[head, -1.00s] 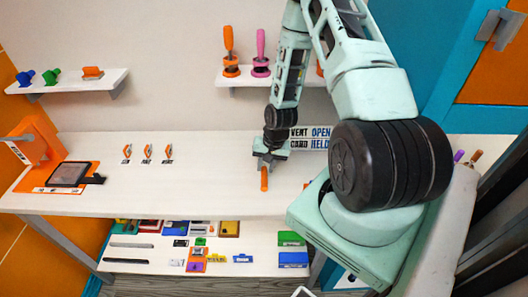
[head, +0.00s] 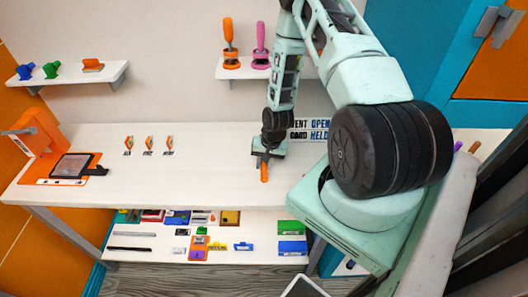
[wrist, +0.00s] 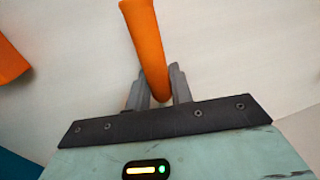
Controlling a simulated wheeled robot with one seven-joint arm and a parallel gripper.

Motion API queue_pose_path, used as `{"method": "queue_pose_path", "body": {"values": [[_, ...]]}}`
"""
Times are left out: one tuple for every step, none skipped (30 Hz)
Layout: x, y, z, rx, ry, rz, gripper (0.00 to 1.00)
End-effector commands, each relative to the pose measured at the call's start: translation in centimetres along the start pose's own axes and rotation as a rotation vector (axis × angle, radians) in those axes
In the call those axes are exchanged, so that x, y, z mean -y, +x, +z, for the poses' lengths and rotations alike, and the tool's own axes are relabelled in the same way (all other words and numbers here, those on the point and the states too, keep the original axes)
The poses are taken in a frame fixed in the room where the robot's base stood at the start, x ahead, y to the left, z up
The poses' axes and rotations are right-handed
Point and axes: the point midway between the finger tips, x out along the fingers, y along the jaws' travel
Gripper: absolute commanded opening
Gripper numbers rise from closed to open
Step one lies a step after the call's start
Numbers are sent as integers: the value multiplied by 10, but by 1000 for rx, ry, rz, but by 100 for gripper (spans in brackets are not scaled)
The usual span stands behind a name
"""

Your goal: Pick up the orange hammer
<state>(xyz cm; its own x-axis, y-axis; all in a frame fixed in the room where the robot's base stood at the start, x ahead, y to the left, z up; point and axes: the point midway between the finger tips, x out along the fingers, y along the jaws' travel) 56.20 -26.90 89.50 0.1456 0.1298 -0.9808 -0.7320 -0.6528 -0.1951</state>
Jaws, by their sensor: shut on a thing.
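The orange hammer shows as an orange handle (head: 264,172) under my gripper (head: 265,156), above the middle of the white workbench (head: 210,180) in the head view. In the wrist view the orange handle (wrist: 145,35) runs from the top edge down between the two grey fingers of my gripper (wrist: 157,86). The fingers are shut on it. The hammer's head is not clearly visible. I cannot tell whether the hammer touches the bench.
A white sign (head: 310,130) stands behind my arm. Several small orange items (head: 148,145) and an orange stand (head: 37,133) are on the bench's left. Upper shelves (head: 75,74) hold tools. A lower shelf (head: 150,242) holds small items.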

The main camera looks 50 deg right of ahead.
Motion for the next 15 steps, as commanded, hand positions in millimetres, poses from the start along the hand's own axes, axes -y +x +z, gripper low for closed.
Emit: {"method": "queue_pose_path", "body": {"values": [[0, -1, 0, -1, 0, -1, 0], [0, -1, 0, -1, 0, -1, 0], [1, -2, 0, -1, 0, -1, 0], [1, -3, 0, -1, 0, -1, 0], [1, -4, 0, -1, 0, -1, 0], [2, -6, -1, -1, 0, -1, 0], [2, -9, -1, -2, -1, -1, 0], [3, -11, -1, -2, -1, -1, 0], [4, -15, -2, -3, -1, -2, 0], [4, -18, -2, -4, -1, -2, 0], [5, -22, -1, -4, -1, -2, 0], [6, -28, -2, -5, -1, -2, 0], [7, -34, -2, -5, 0, -2, 0], [8, -38, -2, -6, 0, -2, 0], [9, -45, -2, -6, 0, -1, 0]]}}
